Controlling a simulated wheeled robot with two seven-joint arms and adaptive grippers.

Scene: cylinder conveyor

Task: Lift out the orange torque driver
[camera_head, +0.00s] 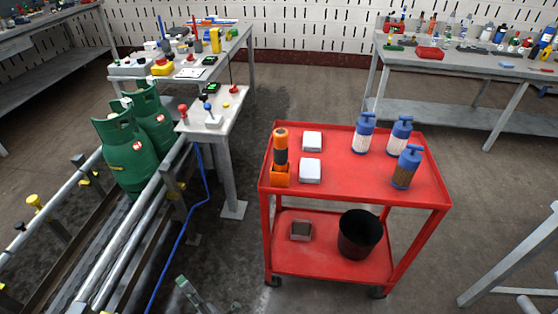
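The orange torque driver (280,139) stands upright at the left end of the red cart's top shelf. It has an orange body with a dark middle band. Its lower end sits in an orange holder (281,178), which hides that end. My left gripper (186,288) shows only in part at the bottom edge, low and to the left of the cart, well apart from the driver. Its finger opening is too small to make out. My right gripper is not clearly visible.
The red cart (345,191) also carries two white boxes (312,141) and several blue-capped bottles (364,135). A black bin (359,234) stands on its lower shelf. Green cylinders (125,150) stand on the conveyor (125,225) at left. A small table (228,112) stands between.

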